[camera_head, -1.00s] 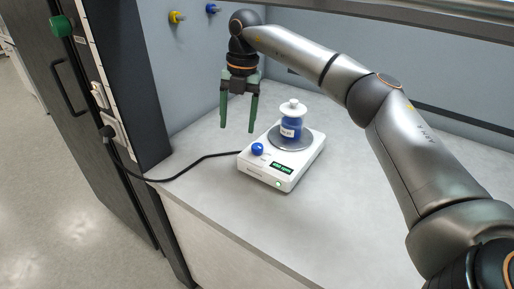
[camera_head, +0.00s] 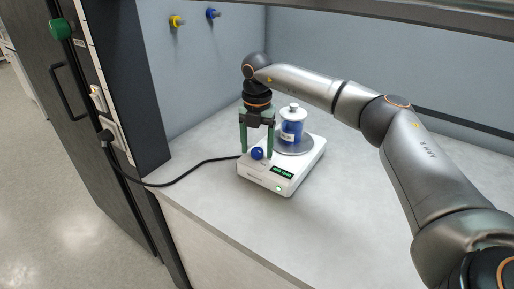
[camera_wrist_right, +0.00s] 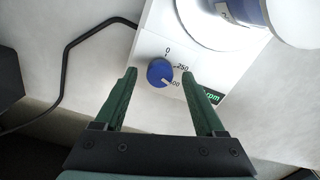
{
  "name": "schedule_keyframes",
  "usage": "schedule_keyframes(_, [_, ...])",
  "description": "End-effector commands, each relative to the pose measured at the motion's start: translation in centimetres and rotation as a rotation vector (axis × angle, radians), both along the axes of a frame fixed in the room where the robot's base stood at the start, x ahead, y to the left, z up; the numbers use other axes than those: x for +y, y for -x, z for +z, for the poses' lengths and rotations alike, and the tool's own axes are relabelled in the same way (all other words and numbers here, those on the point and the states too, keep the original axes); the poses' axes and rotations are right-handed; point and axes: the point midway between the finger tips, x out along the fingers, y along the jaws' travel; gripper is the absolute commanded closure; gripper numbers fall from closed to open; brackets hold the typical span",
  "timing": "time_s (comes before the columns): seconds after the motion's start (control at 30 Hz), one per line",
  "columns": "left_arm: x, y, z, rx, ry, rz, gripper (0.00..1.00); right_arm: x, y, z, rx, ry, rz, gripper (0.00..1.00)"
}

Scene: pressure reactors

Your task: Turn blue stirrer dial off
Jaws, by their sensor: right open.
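The blue stirrer dial (camera_head: 257,153) is on the front left of the white stirrer (camera_head: 262,178). In the right wrist view the dial (camera_wrist_right: 160,72) has a pale pointer mark at its lower right, toward a partly hidden label ending in "00"; a "0" is above it and "250" to its right. My right gripper (camera_head: 257,152) is open, its green fingers pointing down on either side of the dial. In the right wrist view its fingertips (camera_wrist_right: 159,71) appear apart from the dial. A green display (camera_head: 283,172) is lit. My left gripper is not in view.
A bottle with blue contents (camera_head: 291,130) and a white stopper stands on the stirrer plate right beside my right gripper. A black cord (camera_head: 190,172) runs left to a wall socket. The counter (camera_head: 330,215) is clear in front and right.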

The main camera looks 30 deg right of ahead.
Motion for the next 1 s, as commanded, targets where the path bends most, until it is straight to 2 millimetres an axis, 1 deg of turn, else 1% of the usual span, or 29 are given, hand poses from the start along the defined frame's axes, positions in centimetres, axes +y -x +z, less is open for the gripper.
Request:
schedule_keyframes(0.1, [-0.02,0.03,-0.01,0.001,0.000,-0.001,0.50,-0.01,0.02,-0.52,0.000,0.000,0.000,0.28])
schedule_keyframes(0.37, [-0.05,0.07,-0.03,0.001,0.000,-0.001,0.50,0.00,0.00,-0.56,-0.001,-0.001,0.000,0.29])
schedule_keyframes(0.9, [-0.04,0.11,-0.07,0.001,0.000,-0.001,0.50,-0.01,0.01,-0.52,0.000,0.000,0.000,0.90])
schedule_keyframes(1.0, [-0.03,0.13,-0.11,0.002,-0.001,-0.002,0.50,-0.01,0.01,-0.52,0.000,0.000,0.000,1.00])
